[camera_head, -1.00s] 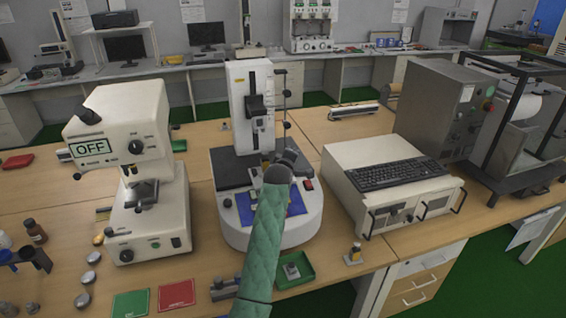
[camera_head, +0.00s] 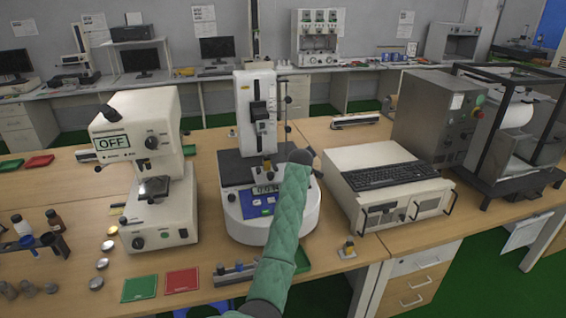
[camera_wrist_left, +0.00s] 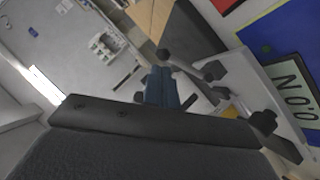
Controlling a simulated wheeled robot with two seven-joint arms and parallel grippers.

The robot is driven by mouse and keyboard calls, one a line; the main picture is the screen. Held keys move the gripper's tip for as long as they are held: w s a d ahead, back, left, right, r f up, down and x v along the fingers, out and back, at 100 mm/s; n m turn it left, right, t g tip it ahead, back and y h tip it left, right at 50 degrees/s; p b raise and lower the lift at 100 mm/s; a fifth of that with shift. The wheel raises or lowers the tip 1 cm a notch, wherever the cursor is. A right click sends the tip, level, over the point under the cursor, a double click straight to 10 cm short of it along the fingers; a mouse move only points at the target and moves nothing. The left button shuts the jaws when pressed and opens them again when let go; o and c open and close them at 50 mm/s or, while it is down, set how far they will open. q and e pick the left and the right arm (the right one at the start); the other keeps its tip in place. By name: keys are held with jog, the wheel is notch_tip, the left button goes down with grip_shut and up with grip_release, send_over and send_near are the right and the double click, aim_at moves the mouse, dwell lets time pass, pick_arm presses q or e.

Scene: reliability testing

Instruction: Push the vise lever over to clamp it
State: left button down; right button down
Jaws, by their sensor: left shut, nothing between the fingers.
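The test stand (camera_head: 256,113) has a white column, a round white base and a blue panel with a lit readout (camera_head: 268,189). A small vise-like fixture (camera_head: 264,166) sits at the foot of the column; its lever is too small to tell. My left arm in its green sleeve reaches up from the bottom, its dark wrist over the right side of the base, hiding the fingers. In the left wrist view my left gripper (camera_wrist_left: 162,82) is shut and empty, beside a grey part with black knobs (camera_wrist_left: 262,122). Contact cannot be told. My right gripper is out of view.
A white instrument marked OFF (camera_head: 150,140) stands left of the stand. A white box with a keyboard (camera_head: 390,175) stands to the right. Green and red cards (camera_head: 182,281) lie in front. Some bare table lies between stand and box.

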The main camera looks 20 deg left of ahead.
pick_arm(q)
jog(key=shift+s+a, duration=0.1)
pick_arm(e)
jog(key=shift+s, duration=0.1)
pick_arm(q)
jog(key=shift+s+a+f, duration=0.3)
jog(key=shift+a+f, duration=0.1)
jog(key=shift+a, duration=0.1)
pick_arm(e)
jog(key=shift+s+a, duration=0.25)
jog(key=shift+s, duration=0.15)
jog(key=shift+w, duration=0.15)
